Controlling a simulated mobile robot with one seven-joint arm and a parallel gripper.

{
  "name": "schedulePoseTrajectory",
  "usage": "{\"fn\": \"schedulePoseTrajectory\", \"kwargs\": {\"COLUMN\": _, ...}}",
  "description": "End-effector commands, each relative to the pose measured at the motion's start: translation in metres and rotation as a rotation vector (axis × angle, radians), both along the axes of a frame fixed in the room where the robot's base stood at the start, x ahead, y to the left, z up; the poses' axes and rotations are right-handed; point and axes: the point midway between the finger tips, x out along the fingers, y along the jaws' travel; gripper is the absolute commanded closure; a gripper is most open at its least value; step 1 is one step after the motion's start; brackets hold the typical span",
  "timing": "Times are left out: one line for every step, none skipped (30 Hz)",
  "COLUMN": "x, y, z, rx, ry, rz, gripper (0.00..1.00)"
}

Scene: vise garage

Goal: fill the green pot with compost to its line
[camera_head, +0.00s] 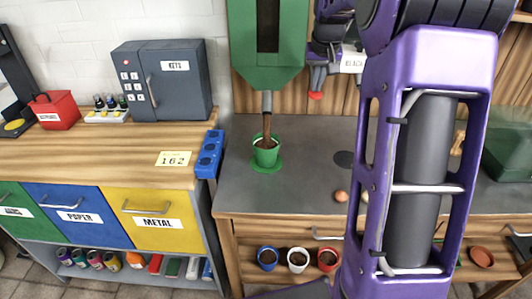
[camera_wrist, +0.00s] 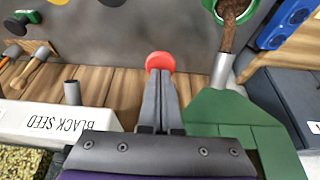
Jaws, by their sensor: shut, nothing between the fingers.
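The green pot (camera_head: 266,157) stands upright on a green round base (camera_head: 266,168) on the grey bench. A brown stream of compost (camera_head: 267,125) falls from the grey spout (camera_head: 267,101) of the green hopper (camera_head: 268,45) into the pot. The stream also shows in the wrist view (camera_wrist: 228,34), with the pot's rim cut off at the top. The fill line cannot be made out. My gripper (camera_head: 317,84) is shut and empty, right of the spout. Its fingertips are at a red knob (camera_wrist: 160,62) and seem to touch it.
A white hopper labelled BLACK SEED (camera_wrist: 50,118) is beside my gripper. A blue block (camera_head: 208,155) sits at the bench's left edge. Blue, white and red pots (camera_head: 298,261) stand on the shelf below. My purple arm hides much of the right bench.

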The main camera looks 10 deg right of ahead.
Motion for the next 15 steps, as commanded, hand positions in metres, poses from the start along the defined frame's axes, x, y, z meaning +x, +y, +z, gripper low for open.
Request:
{"fn": "schedulePoseTrajectory", "kwargs": {"x": -0.001, "y": 0.0, "z": -0.006, "rx": 0.001, "ry": 0.005, "rz": 0.0, "gripper": 1.0}}
{"fn": "schedulePoseTrajectory", "kwargs": {"x": -0.001, "y": 0.0, "z": -0.008, "rx": 0.001, "ry": 0.005, "rz": 0.0, "gripper": 1.0}}
{"fn": "schedulePoseTrajectory", "kwargs": {"x": -0.001, "y": 0.0, "z": -0.01, "rx": 0.001, "ry": 0.005, "rz": 0.0, "gripper": 1.0}}
{"fn": "schedulePoseTrajectory", "kwargs": {"x": -0.001, "y": 0.0, "z": -0.012, "rx": 0.001, "ry": 0.005, "rz": 0.0, "gripper": 1.0}}
{"fn": "schedulePoseTrajectory", "kwargs": {"x": -0.001, "y": 0.0, "z": -0.013, "rx": 0.001, "ry": 0.005, "rz": 0.0, "gripper": 1.0}}
{"fn": "schedulePoseTrajectory", "kwargs": {"x": -0.001, "y": 0.0, "z": -0.015, "rx": 0.001, "ry": 0.005, "rz": 0.0, "gripper": 1.0}}
{"fn": "schedulePoseTrajectory", "kwargs": {"x": -0.001, "y": 0.0, "z": -0.017, "rx": 0.001, "ry": 0.005, "rz": 0.0, "gripper": 1.0}}
{"fn": "schedulePoseTrajectory", "kwargs": {"x": -0.001, "y": 0.0, "z": -0.014, "rx": 0.001, "ry": 0.005, "rz": 0.0, "gripper": 1.0}}
{"fn": "schedulePoseTrajectory", "kwargs": {"x": -0.001, "y": 0.0, "z": -0.014, "rx": 0.001, "ry": 0.005, "rz": 0.0, "gripper": 1.0}}
{"fn": "schedulePoseTrajectory", "kwargs": {"x": -0.001, "y": 0.0, "z": -0.014, "rx": 0.002, "ry": 0.006, "rz": 0.0, "gripper": 1.0}}
{"fn": "schedulePoseTrajectory", "kwargs": {"x": -0.001, "y": 0.0, "z": -0.014, "rx": 0.002, "ry": 0.006, "rz": 0.0, "gripper": 1.0}}
{"fn": "schedulePoseTrajectory", "kwargs": {"x": -0.001, "y": 0.0, "z": -0.014, "rx": 0.002, "ry": 0.006, "rz": 0.0, "gripper": 1.0}}
{"fn": "schedulePoseTrajectory", "kwargs": {"x": -0.001, "y": 0.0, "z": -0.014, "rx": 0.002, "ry": 0.006, "rz": 0.0, "gripper": 1.0}}
{"fn": "schedulePoseTrajectory", "kwargs": {"x": -0.001, "y": 0.0, "z": -0.013, "rx": 0.002, "ry": 0.006, "rz": 0.0, "gripper": 1.0}}
{"fn": "schedulePoseTrajectory", "kwargs": {"x": -0.001, "y": 0.0, "z": -0.012, "rx": 0.002, "ry": 0.006, "rz": 0.0, "gripper": 1.0}}
